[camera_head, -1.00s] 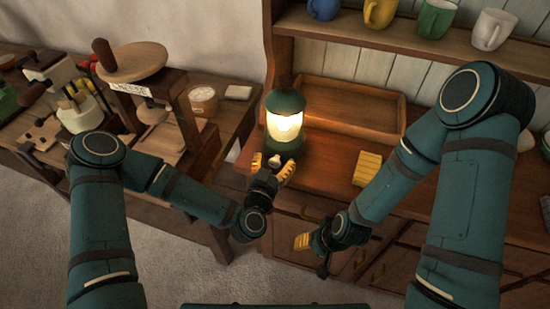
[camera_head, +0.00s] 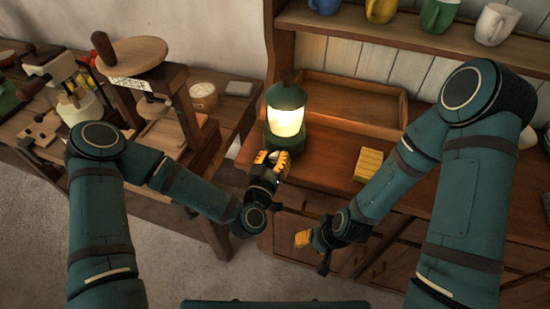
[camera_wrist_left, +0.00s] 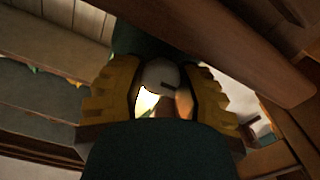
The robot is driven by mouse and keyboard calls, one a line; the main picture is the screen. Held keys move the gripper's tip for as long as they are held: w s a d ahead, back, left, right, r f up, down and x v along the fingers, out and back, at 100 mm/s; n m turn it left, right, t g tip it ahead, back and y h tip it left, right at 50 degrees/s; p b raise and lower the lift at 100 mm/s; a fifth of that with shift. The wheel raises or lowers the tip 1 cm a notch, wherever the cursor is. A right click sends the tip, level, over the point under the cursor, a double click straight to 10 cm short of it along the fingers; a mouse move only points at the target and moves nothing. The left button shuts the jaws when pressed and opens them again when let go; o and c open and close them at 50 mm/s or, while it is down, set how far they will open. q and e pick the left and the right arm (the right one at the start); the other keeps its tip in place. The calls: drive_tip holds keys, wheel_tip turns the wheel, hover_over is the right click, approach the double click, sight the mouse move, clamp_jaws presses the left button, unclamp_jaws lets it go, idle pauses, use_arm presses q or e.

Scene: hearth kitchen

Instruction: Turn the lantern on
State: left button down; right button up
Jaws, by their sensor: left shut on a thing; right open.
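The dark green lantern (camera_head: 286,117) stands upright on the wooden sideboard, and its lamp glows warm white. In the left wrist view, its dark green body (camera_wrist_left: 143,38) is close ahead. A pale rounded knob (camera_wrist_left: 160,74) with a dark mark sits between the yellow fingers there. My left gripper (camera_head: 273,161) is at the lantern's lower front and shut on this knob. In the head view the fingers hide the knob. My right gripper (camera_head: 303,239) is open and empty, low in front of the sideboard's drawers, away from the lantern.
A yellow ribbed block (camera_head: 368,164) lies on the sideboard (camera_head: 325,165) right of the lantern. A wooden tray (camera_head: 350,108) is behind. Mugs (camera_head: 438,17) stand on the shelf above. A cheese press (camera_head: 140,58) and a bench crowd the left.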

use_arm(q)
drive_tip(key=c, duration=0.6)
unclamp_jaws()
drive_tip(key=v, duration=0.7)
drive_tip(key=shift+s, duration=0.15)
